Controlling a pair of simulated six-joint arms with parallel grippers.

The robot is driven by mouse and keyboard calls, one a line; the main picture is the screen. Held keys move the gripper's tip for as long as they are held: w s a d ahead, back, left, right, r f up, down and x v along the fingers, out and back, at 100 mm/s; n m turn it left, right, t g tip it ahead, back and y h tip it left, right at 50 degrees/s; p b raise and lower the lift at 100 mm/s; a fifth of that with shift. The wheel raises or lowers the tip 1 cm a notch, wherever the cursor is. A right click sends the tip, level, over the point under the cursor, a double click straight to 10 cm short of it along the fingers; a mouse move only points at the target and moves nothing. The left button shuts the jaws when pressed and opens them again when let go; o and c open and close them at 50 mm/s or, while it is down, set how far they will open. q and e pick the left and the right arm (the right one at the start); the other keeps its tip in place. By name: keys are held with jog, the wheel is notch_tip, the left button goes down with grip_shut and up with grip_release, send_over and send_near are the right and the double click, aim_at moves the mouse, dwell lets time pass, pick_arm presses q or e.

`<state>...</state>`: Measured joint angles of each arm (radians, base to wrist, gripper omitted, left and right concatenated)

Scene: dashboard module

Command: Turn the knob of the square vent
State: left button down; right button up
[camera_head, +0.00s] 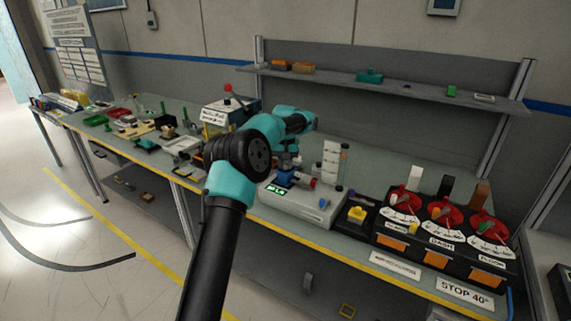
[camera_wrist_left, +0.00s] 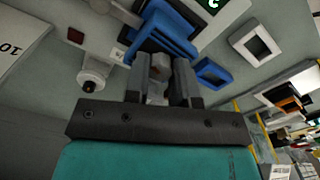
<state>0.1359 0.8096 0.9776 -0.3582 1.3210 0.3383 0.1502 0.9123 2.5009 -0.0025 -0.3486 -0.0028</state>
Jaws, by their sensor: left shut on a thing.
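My left gripper (camera_head: 290,163) is over the white box (camera_head: 290,207) with a green-lit display, by its blue fitting (camera_head: 285,179). In the left wrist view the gripper (camera_wrist_left: 160,80) is shut on a small grey-brown piece (camera_wrist_left: 157,72) between its fingers, right below a blue bracket (camera_wrist_left: 178,28). A blue square frame (camera_wrist_left: 212,72) and a white square frame (camera_wrist_left: 258,46) lie to the right, and a round white knob (camera_wrist_left: 92,78) to the left, apart from the fingers. I cannot tell which part is the square vent. My right gripper is not in view.
A grey shelf (camera_head: 390,85) runs above the bench. Trays and small parts crowd the bench's left. A "STOP 40°" sign (camera_head: 464,293) is at the front right.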

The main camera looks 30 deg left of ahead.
pick_arm(q)
jog(key=shift+m, duration=1.2)
dwell(1.3)
jog(key=c, duration=0.9)
grip_release()
jog(key=shift+c, duration=0.2)
jog(key=shift+r, duration=0.15)
